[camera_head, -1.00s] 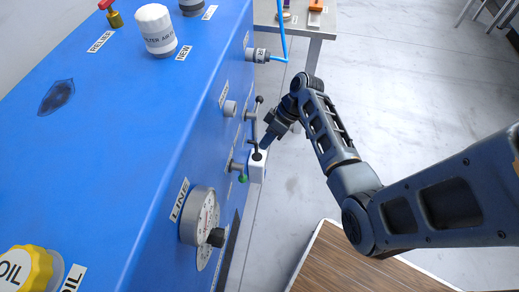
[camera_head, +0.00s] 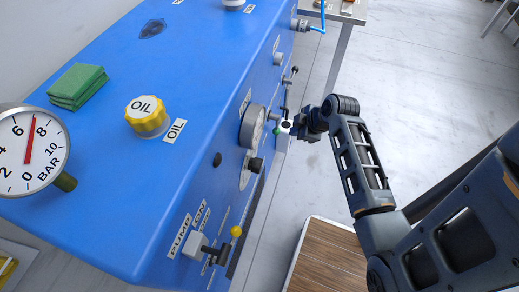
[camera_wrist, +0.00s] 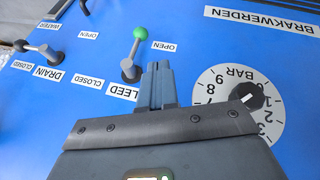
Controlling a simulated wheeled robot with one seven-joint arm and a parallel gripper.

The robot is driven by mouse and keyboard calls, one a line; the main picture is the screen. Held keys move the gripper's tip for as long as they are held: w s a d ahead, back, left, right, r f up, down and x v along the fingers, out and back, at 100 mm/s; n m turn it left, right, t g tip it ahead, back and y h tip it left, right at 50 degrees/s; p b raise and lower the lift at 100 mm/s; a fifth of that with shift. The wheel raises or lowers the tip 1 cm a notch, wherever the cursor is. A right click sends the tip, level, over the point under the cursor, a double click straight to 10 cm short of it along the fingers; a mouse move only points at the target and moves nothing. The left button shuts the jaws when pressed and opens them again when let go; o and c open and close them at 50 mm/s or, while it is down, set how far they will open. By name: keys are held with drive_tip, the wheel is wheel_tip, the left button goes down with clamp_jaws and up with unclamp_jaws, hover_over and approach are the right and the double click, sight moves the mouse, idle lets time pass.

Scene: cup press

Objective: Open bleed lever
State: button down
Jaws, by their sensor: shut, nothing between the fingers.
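The bleed lever (camera_wrist: 132,66) is a metal lever with a green ball end on the blue panel, beside a partly hidden label reading "LEED". In the wrist view its ball points up and leans slightly right, near an OPEN label (camera_wrist: 164,46); a CLOSED label (camera_wrist: 88,82) is at lower left. In the head view its green ball (camera_head: 276,131) shows small at the machine's side. My gripper (camera_wrist: 157,68) is shut and empty, just right of and below the lever in the wrist view; whether they touch is unclear. It also shows in the head view (camera_head: 297,126).
A drain lever (camera_wrist: 38,48) is left of the bleed lever. A BAR dial (camera_wrist: 240,100) with a black knob is right of my gripper. A brown slatted platform (camera_head: 330,262) lies on the floor.

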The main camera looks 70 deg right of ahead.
drive_tip(key=d+x, duration=0.2)
drive_tip(key=x, duration=1)
drive_tip(key=shift+w+d+b, duration=0.15)
drive_tip(key=shift+w+b, duration=0.25)
drive_tip(key=shift+b, duration=0.05)
